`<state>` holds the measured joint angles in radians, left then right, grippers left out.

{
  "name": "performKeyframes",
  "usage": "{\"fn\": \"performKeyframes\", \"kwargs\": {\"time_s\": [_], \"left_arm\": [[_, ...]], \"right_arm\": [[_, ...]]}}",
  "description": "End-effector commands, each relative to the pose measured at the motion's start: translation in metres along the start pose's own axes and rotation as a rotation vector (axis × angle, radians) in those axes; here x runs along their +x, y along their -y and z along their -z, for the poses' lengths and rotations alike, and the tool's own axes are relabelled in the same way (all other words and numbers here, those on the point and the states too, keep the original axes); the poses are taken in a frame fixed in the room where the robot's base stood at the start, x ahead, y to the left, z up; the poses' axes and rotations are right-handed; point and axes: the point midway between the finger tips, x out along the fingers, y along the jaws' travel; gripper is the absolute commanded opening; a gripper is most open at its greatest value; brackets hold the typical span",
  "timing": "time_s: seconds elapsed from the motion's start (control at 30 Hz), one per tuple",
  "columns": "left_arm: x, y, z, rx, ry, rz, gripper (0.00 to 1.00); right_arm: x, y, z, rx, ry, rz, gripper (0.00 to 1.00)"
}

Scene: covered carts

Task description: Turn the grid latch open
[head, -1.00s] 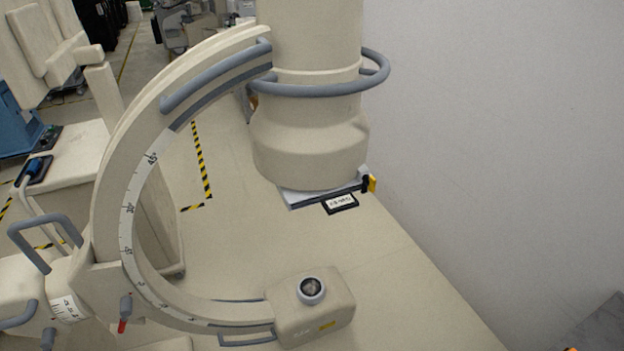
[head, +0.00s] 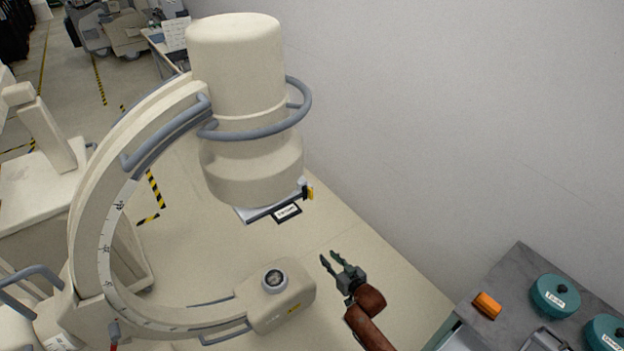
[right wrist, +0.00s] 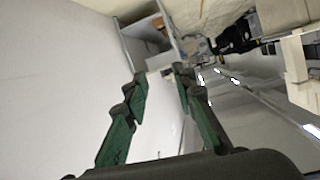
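The yellow latch (head: 309,193) sits at the right end of the flat grid plate (head: 258,213) under the big cream cylinder (head: 245,110) of the C-shaped machine. A black-framed label (head: 287,212) hangs at the plate's front edge. Whether the latch is turned is too small to tell. My right gripper (head: 328,256) is below and slightly right of the latch, apart from it. Its fingers are spread and empty, as the right wrist view also shows (right wrist: 161,76). My left gripper is not in view.
The machine's lower cream block (head: 283,297) stands left of my right gripper. A grey-topped cart (head: 508,277) at lower right holds teal round containers (head: 555,295) and an orange block (head: 487,305). A white wall (head: 430,120) bounds the right; floor between is clear.

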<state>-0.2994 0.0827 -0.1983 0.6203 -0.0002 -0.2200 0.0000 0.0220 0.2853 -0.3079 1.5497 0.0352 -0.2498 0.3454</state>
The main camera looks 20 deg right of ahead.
Motion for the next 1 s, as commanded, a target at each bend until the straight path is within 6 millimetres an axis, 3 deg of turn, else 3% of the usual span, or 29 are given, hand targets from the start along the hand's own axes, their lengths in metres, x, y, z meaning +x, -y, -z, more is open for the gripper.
{"fn": "performKeyframes", "kwargs": {"time_s": [0.03,0.1,0.2,0.3,0.4,0.53,1.0], "left_arm": [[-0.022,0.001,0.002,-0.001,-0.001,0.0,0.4],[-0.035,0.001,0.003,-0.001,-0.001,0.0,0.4],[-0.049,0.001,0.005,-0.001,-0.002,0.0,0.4],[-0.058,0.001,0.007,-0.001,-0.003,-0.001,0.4],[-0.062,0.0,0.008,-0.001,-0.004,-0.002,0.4],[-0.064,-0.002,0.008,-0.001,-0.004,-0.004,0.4],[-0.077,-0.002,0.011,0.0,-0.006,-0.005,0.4]], "right_arm": [[-0.018,0.008,0.07,-0.019,-0.068,0.02,0.25],[-0.038,0.019,0.136,-0.042,-0.142,0.046,0.25],[-0.068,0.036,0.21,-0.071,-0.227,0.08,0.25],[-0.092,0.05,0.258,-0.091,-0.286,0.107,0.25],[-0.106,0.058,0.282,-0.104,-0.317,0.122,0.25],[-0.105,0.063,0.295,-0.11,-0.332,0.129,0.25],[-0.044,0.072,0.314,-0.108,-0.331,0.129,0.25]]}}
